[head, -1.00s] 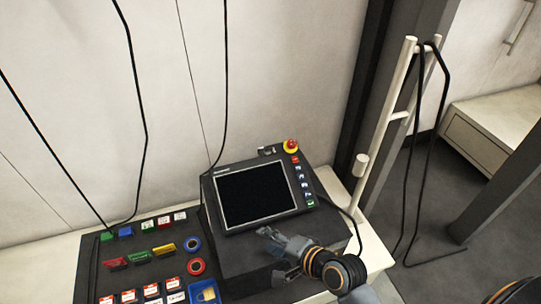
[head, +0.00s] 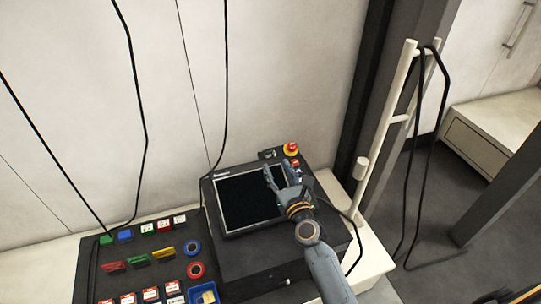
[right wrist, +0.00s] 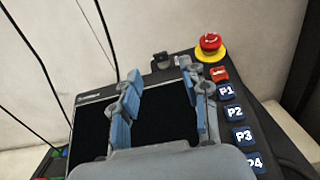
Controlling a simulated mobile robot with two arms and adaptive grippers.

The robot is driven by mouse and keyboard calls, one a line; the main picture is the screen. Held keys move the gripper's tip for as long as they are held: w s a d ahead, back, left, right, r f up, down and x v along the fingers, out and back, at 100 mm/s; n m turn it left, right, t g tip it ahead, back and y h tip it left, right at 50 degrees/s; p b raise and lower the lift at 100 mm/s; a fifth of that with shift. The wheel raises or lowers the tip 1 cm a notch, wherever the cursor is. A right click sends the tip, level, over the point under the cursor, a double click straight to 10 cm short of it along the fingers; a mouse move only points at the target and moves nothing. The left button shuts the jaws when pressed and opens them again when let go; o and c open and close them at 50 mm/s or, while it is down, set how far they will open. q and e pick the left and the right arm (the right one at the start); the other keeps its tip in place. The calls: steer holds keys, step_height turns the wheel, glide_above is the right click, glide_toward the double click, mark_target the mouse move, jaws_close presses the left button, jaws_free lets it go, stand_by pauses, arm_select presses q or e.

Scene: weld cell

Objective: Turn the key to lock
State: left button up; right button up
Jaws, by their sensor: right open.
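The key switch (head: 268,154) is a small dark and grey fitting at the top edge of the black control panel, left of the red stop button. It also shows in the right wrist view (right wrist: 162,61), just beyond my fingertips; its exact turn is too small to tell. My right gripper (head: 279,168) is open and empty, in front of the upper right of the panel's screen (head: 240,203). Its two blue fingers stand apart in the right wrist view (right wrist: 160,75), pointing towards the key switch. My left gripper is not in view.
The red emergency stop on a yellow base (right wrist: 210,46) stands close right of the key switch. A red button (right wrist: 220,74) and blue P buttons (right wrist: 235,113) line the panel's right side. A board with coloured tags and padlocks (head: 150,265) lies at the left. Cables hang before the wall.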

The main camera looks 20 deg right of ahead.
mark_target(269, 153)
steer(key=w, duration=0.6)
steer(key=shift+a+b, duration=0.1)
steer(key=shift+b, duration=0.25)
steer(key=shift+w, duration=0.4)
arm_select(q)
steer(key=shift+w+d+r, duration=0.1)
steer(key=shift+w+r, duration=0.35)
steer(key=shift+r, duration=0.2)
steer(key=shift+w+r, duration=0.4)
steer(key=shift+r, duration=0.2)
arm_select(e)
jaws_close()
